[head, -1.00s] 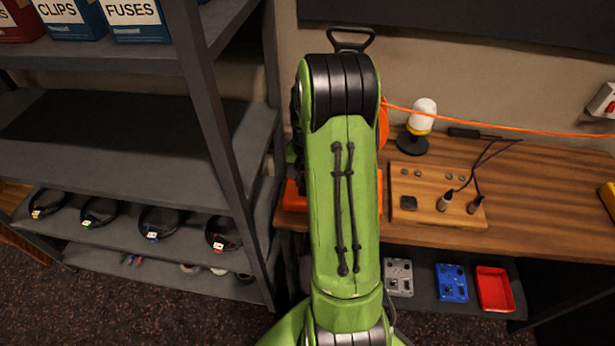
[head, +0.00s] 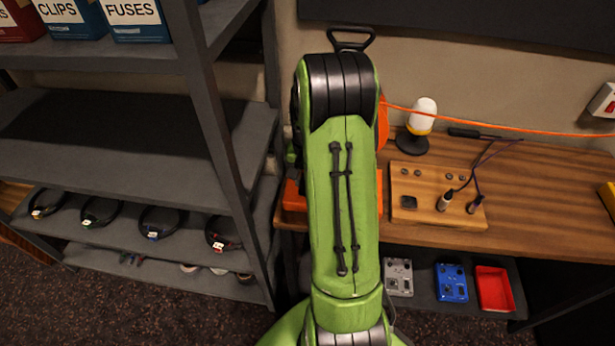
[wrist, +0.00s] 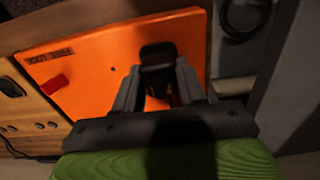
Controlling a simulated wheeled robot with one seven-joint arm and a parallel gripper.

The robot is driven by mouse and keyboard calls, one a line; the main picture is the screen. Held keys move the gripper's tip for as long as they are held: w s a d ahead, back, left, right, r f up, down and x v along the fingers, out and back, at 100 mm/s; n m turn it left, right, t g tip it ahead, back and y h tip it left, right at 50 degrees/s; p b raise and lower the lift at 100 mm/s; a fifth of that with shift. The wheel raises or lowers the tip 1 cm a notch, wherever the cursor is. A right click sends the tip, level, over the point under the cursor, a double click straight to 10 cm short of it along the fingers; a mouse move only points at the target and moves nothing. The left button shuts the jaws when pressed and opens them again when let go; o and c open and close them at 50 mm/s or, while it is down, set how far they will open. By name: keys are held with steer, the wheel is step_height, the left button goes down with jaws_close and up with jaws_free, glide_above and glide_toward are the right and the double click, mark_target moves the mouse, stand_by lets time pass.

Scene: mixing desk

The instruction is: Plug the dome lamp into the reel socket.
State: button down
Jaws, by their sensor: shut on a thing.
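The dome lamp (head: 422,122), a white dome with a yellow band on a black base, stands upright at the back of the desk. The orange reel (head: 383,122) is mostly hidden behind my arm in the head view. In the wrist view, my gripper (wrist: 158,88) is shut on a small black plug (wrist: 157,54) above a flat orange panel (wrist: 100,65) with a dark label and a red piece. I cannot tell whether the plug touches the panel. The socket opening is not clearly visible. My arm hides the gripper in the head view.
An orange cable (head: 470,119) runs right from the reel towards a wall box (head: 602,101). A wooden board (head: 425,212) with plugs and leads lies on the desk. A grey shelf unit (head: 130,129) with several tagged black coils stands left. The desk's right middle is clear.

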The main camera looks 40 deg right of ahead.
steer(key=shift+f+b, duration=0.5)
steer(key=shift+f, duration=0.1)
stand_by(0.6)
steer(key=c, duration=0.6)
jaws_free()
steer(key=shift+o, duration=0.2)
step_height(320, 180, up, 16)
steer(key=p, duration=0.3)
steer(key=shift+f, duration=0.15)
